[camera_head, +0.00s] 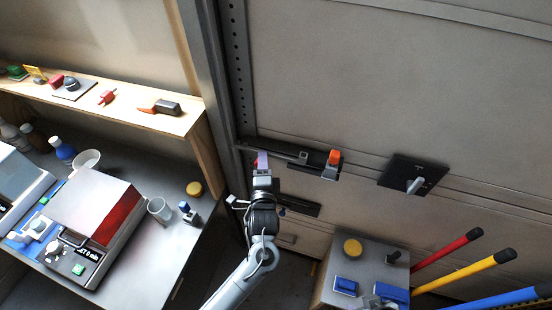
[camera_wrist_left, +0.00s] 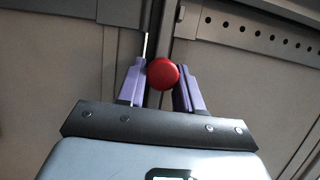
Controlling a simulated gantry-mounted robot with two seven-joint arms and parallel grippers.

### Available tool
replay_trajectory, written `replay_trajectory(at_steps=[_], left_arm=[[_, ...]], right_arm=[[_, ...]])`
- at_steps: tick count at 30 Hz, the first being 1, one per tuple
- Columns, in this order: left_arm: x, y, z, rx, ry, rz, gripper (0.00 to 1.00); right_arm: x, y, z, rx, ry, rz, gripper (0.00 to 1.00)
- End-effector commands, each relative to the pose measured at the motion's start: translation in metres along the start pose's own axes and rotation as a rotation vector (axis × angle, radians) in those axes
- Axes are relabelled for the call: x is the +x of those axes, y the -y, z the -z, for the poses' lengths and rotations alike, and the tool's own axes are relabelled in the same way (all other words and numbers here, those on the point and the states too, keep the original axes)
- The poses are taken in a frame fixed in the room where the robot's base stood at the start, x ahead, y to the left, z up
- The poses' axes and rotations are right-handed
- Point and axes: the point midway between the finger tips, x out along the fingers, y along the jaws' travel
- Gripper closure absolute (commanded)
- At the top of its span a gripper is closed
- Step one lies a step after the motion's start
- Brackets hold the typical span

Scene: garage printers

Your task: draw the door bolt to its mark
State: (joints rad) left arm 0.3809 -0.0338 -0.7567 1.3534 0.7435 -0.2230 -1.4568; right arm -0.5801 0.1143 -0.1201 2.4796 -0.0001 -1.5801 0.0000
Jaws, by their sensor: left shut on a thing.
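The door bolt is a grey rod (camera_head: 282,153) running across a dark plate (camera_head: 312,167) on the grey garage door. An orange piece (camera_head: 333,158) stands at the plate's right end; I cannot tell whether it is the mark. My left gripper (camera_head: 262,160) is at the rod's left part, its purple fingers shut on a round red knob. In the left wrist view the red knob (camera_wrist_left: 163,74) sits between the purple fingertips of the left gripper (camera_wrist_left: 161,80). The fingers hide part of the knob and bolt. I cannot make out my right gripper.
A black plate with a grey handle (camera_head: 416,185) is on the door to the right. A wooden shelf (camera_head: 150,120) and a workbench (camera_head: 165,270) stand left. A small stand (camera_head: 350,265) and coloured poles (camera_head: 455,272) are at lower right.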

Motion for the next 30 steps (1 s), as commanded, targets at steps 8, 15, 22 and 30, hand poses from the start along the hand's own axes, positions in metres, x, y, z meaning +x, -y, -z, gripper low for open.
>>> replay_trajectory(at_steps=[8,15,22,30], left_arm=[[0.003,0.000,-0.009,0.001,0.003,-0.001,1.00],[0.006,0.000,-0.016,0.001,0.003,-0.001,1.00],[0.007,0.000,-0.020,0.001,0.003,-0.001,1.00],[0.007,0.000,-0.019,0.000,0.001,0.000,0.35]], right_arm=[[-0.004,0.000,0.001,-0.001,0.000,-0.001,0.57],[-0.006,-0.002,0.002,-0.008,0.001,-0.006,0.57],[-0.007,-0.003,0.002,-0.010,0.001,-0.008,0.57],[-0.007,-0.002,0.002,-0.007,0.000,-0.006,0.57]])
